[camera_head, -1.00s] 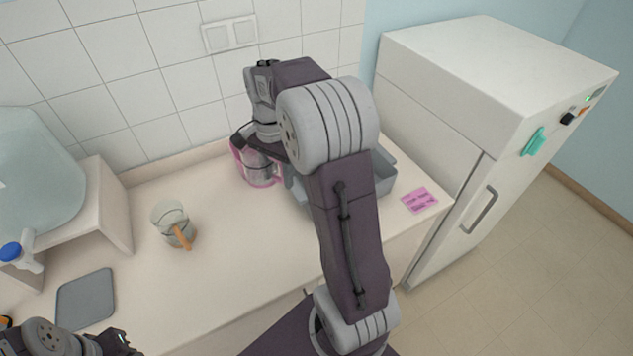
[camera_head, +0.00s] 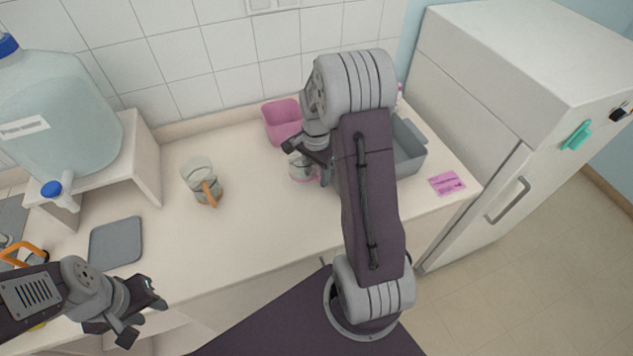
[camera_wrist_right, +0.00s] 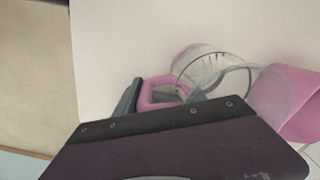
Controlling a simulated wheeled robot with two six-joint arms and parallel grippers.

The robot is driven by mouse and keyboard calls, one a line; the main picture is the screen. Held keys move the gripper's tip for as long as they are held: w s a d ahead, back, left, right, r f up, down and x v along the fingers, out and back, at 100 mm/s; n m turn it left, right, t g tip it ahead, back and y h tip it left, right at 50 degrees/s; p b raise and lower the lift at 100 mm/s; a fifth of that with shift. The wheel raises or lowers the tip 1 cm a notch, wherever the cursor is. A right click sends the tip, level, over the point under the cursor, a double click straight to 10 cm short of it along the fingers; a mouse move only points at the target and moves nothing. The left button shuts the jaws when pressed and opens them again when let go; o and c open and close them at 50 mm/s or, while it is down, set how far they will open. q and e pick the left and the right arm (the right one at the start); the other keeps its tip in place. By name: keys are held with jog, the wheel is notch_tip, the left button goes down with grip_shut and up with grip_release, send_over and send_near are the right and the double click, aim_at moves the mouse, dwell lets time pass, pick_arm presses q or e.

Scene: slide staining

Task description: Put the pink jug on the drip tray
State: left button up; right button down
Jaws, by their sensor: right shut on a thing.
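The pink jug (camera_head: 303,168), clear with pink trim, is in front of the pink bin near the back of the counter. My right gripper (camera_head: 318,163) is shut on its pink handle, which also shows in the right wrist view (camera_wrist_right: 158,92). My right arm hides part of the jug, and I cannot tell whether it touches the counter. A flat grey drip tray (camera_head: 115,242) lies at the left, in front of the dispenser's tap. My left gripper (camera_head: 143,314) is open and empty at the counter's front edge.
A clear jug with an orange handle (camera_head: 203,183) stands between the drip tray and the pink jug. The pink bin (camera_head: 283,121) is by the wall. A water dispenser (camera_head: 55,120) stands at left, a grey bin (camera_head: 409,150) at right.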

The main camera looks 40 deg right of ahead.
notch_tip(320, 180, down, 4)
jog(key=shift+w+d+f, duration=0.1)
jog(key=shift+f, duration=0.15)
jog(key=shift+r, duration=0.1)
jog(key=c, duration=0.7)
grip_release()
jog(key=shift+f, duration=0.2)
